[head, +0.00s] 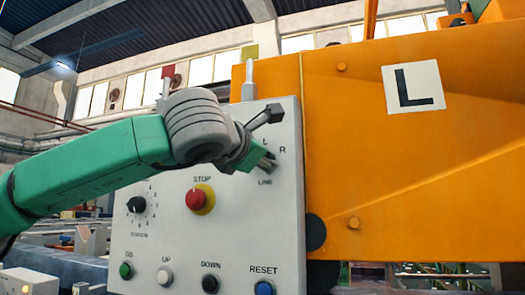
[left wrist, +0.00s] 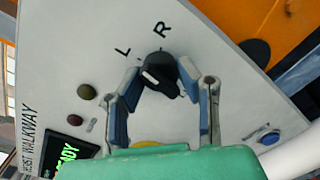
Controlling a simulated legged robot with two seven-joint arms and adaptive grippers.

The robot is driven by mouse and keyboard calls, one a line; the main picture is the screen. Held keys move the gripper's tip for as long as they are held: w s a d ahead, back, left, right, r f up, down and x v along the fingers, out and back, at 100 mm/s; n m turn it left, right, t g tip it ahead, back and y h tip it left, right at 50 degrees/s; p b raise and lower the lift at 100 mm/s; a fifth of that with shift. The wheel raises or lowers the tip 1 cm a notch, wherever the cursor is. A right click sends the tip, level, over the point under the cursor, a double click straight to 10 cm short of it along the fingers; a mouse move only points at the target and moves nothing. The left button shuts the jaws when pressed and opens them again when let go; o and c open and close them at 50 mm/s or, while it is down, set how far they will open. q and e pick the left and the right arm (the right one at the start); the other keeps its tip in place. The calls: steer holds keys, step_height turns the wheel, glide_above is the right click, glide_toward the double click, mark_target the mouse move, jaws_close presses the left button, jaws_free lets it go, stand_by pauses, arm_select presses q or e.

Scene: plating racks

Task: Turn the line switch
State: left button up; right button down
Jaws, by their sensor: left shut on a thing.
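The line switch (left wrist: 160,70) is a black knob on the grey-white control panel (head: 150,262), with the letters L and R printed beside it in the left wrist view. In the head view it is mostly hidden by my gripper, above the LINE label. My left gripper (left wrist: 164,84) is shut on the knob, one finger on each side of it. In the head view the same gripper (head: 267,158) reaches the panel's upper right from the left. My right gripper is not in view.
A red stop button (head: 195,199) on a yellow ring sits below my arm. A black selector knob (head: 137,204) is at left. GO, UP, DOWN and RESET buttons line the panel's bottom. An orange machine body (head: 400,160) marked L stands close at right.

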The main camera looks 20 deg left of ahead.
arm_select(q)
steer(key=m+p, duration=0.7)
steer(key=p, duration=0.2)
steer(key=shift+r+y+p, duration=0.15)
steer(key=shift+y+p, duration=0.15)
steer(key=shift+p, duration=0.05)
steer(key=shift+m+p, duration=0.9)
steer(key=shift+m, duration=0.1)
steer(key=shift+f+m+g+p, duration=0.2)
steer(key=shift+m+g+p, duration=0.1)
steer(key=shift+m+p, duration=0.1)
steer(key=shift+f, duration=0.1)
